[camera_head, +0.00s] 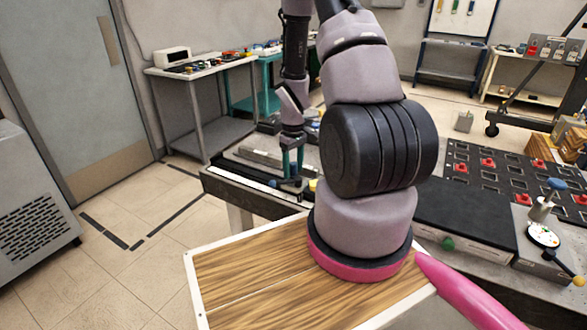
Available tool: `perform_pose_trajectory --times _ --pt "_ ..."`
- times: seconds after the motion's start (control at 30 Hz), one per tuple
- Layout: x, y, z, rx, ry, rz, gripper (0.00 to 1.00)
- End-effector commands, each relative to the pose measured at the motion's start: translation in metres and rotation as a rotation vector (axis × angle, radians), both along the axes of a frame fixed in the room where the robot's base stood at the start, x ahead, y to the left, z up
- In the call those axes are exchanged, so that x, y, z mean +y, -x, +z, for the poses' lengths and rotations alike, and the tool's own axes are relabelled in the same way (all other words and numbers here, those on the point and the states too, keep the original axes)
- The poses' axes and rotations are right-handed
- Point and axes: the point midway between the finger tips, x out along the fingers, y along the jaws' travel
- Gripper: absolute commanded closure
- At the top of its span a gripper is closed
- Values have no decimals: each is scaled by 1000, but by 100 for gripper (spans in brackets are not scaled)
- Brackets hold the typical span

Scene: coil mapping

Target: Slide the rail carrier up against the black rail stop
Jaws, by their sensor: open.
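My gripper (292,166) hangs down over the left part of the workbench, with its teal fingers apart. Its fingers are around or just above a small dark piece with a blue part (285,183), which looks like the rail carrier. I cannot tell whether they touch it. A long pale rail (238,176) runs along the near left edge of the bench towards this piece. I cannot make out the black rail stop for certain; my arm hides the bench to the right of the gripper.
A small yellow item (313,185) sits close to the right of the gripper. Grey bars (262,157) lie behind it. At right are a black panel with red pieces (487,162) and a stand with a blue knob (541,208).

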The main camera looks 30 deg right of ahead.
Motion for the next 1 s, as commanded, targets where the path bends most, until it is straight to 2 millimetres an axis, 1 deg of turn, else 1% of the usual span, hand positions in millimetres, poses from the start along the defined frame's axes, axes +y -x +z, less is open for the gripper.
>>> perform_pose_trajectory --times 0.17,0.4,0.53,0.7,1.0 --pt "0 -1 24 -4 1 0 38" --pt "-1 -1 71 -4 1 -2 38" --pt "-1 -1 91 -3 1 -1 38" --pt "0 0 104 0 1 0 38" --pt "0 0 105 1 0 0 38"
